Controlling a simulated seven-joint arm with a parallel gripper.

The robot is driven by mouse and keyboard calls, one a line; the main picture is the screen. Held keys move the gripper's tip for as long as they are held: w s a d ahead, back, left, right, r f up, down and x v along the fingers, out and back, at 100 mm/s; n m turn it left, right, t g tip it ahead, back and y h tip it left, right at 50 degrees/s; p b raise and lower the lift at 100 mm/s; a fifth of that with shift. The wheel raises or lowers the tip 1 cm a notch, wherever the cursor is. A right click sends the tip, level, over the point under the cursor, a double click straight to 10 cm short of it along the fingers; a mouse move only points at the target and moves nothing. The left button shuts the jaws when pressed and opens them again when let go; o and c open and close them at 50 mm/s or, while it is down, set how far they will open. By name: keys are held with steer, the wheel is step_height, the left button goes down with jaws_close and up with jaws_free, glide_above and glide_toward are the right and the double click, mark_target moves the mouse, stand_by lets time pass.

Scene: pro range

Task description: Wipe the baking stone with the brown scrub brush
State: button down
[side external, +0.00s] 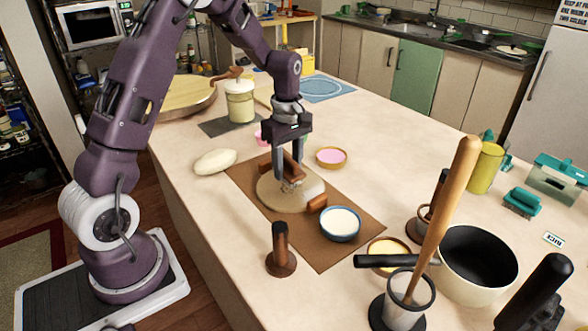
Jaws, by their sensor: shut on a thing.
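The baking stone (275,201) is a round, tan disc lying on a brown mat on the counter. My gripper (290,173) points down over the stone and is shut on the brown scrub brush (295,166). The brush's lower end is at the top of the stone, near its middle. It looks in contact, but the fingers partly hide the brush and I cannot be sure.
A small brown block (317,204) is at the stone's right edge. A blue-rimmed bowl of white stuff (340,223) stands on the brown mat (335,253). A pale dough loaf (215,161) lies left of it. A brown stamp-like tool (281,252) stands in front.

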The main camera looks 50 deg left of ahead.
steer(key=shift+s+a+r, duration=0.1)
steer(key=shift+a+r, duration=0.05)
steer(key=shift+a, duration=2.6)
steer(key=shift+w, duration=0.55)
steer(key=shift+w+r, duration=0.1)
steer(key=shift+w, duration=0.05)
steer(key=shift+w+d+r, duration=0.1)
steer(key=shift+d+r, duration=0.05)
steer(key=shift+d, duration=1.6)
steer(key=shift+w+d+r, duration=0.1)
steer(key=shift+d, duration=1.7)
steer(key=shift+w+d+r, duration=0.1)
steer(key=shift+d+r, duration=0.05)
steer(key=shift+d, duration=1.6)
steer(key=shift+s+a+r, duration=0.1)
steer(key=shift+a, duration=1.7)
steer(key=shift+s+a+r, duration=0.1)
steer(key=shift+s+a, duration=0.05)
steer(key=shift+a, duration=1.65)
steer(key=shift+s+a+r, duration=0.1)
steer(key=shift+a, duration=1.7)
step_height(320, 180, up, 6)
step_height(320, 180, up, 3)
steer(key=shift+r, duration=0.1)
